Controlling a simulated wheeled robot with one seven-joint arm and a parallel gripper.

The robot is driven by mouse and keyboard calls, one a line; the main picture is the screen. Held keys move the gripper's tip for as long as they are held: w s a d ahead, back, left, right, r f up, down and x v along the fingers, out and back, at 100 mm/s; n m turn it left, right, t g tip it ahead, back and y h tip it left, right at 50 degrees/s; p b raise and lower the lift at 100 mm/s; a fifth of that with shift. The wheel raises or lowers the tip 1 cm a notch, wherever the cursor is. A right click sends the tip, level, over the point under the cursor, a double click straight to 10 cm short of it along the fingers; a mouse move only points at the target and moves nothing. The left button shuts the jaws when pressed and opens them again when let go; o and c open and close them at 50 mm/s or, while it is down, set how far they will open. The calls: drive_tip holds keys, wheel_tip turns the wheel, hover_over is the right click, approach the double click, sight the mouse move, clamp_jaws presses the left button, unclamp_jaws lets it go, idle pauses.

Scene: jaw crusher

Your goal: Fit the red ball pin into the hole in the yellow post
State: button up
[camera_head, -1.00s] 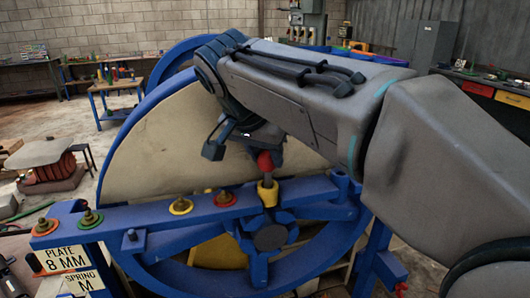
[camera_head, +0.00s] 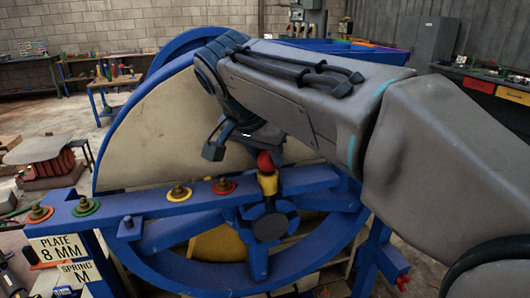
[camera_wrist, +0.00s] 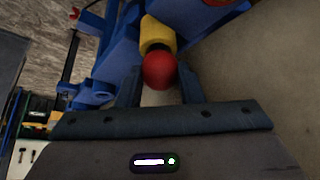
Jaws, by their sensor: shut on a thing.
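The red ball pin (camera_head: 265,161) shows its ball directly above the yellow post (camera_head: 268,184) in the head view; little or none of its grey shank shows between them. In the wrist view the red ball (camera_wrist: 159,71) sits between the fingertips, with the yellow post (camera_wrist: 157,33) just beyond it and a dark band between. My gripper (camera_head: 267,150) is above the post, largely hidden by my arm in the head view; its two fingers (camera_wrist: 160,82) flank the ball in the wrist view. It is shut on the pin. The hole is hidden.
A blue beam (camera_head: 155,215) with red, green and yellow ringed studs runs left of the post. Signs reading PLATE 8 MM (camera_head: 58,247) and SPRING M (camera_head: 80,271) hang at left.

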drive_tip(key=shift+f, duration=0.35)
drive_tip(key=o, duration=1.1)
drive_tip(key=shift+o, duration=0.2)
drive_tip(key=shift+s+a+r, duration=0.15)
drive_tip(key=shift+r, duration=0.4)
drive_tip(key=p+v, duration=0.1)
drive_tip(key=v, duration=1.1)
drive_tip(key=shift+s+r+p, duration=0.3)
drive_tip(key=shift+p, duration=0.1)
